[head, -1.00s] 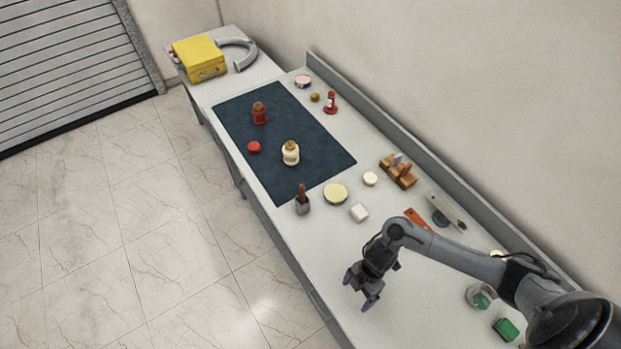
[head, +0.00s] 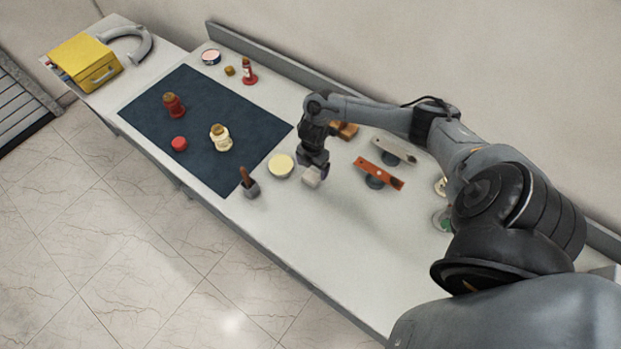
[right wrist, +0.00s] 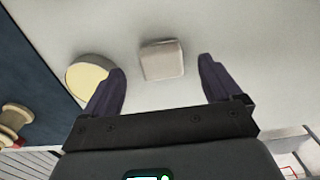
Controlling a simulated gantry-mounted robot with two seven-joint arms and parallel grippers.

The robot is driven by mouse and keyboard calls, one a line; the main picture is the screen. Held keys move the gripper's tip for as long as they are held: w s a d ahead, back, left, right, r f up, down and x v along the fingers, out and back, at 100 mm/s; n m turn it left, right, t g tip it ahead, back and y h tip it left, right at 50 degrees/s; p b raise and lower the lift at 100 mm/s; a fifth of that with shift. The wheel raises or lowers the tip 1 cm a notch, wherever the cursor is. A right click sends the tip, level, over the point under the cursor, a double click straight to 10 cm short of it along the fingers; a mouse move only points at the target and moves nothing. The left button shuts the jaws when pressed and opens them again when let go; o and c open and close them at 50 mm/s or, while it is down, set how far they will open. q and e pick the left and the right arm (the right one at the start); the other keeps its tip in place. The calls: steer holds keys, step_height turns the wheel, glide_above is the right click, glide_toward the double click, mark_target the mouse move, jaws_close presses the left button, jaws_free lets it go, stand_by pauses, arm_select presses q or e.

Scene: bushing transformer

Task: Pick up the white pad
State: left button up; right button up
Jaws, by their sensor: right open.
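The white pad (head: 311,177) is a small whitish block on the table, right of the round cream-topped tin (head: 281,166). In the right wrist view the pad (right wrist: 162,60) lies ahead of and between the two dark fingers. My right gripper (head: 314,166) is over the pad in the head view, partly covering it. In the right wrist view my right gripper (right wrist: 163,88) is open and empty, with its left finger overlapping the tin's (right wrist: 91,78) edge. My left gripper is not in view.
A dark mat (head: 200,125) holds a red bottle (head: 174,105), a cream bottle (head: 220,138) and a red disc (head: 179,144). A brush in a grey cup (head: 249,183) stands left of the tin. An orange tool (head: 379,174) lies to the right. The front right tabletop is clear.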

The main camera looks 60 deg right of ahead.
mark_target(313, 173)
steer(key=shift+f, duration=2.75)
steer(key=c, duration=1)
steer(key=shift+r, duration=0.1)
steer(key=shift+c, duration=0.2)
steer(key=shift+r, duration=0.35)
step_height(313, 173, up, 4)
steer(key=shift+f, duration=0.2)
steer(key=s+d+r, duration=0.1)
steer(key=s+r, duration=0.5)
steer(key=s, duration=0.5)
steer(key=shift+s+d+r+p, duration=0.3)
steer(key=shift+d+p, duration=0.1)
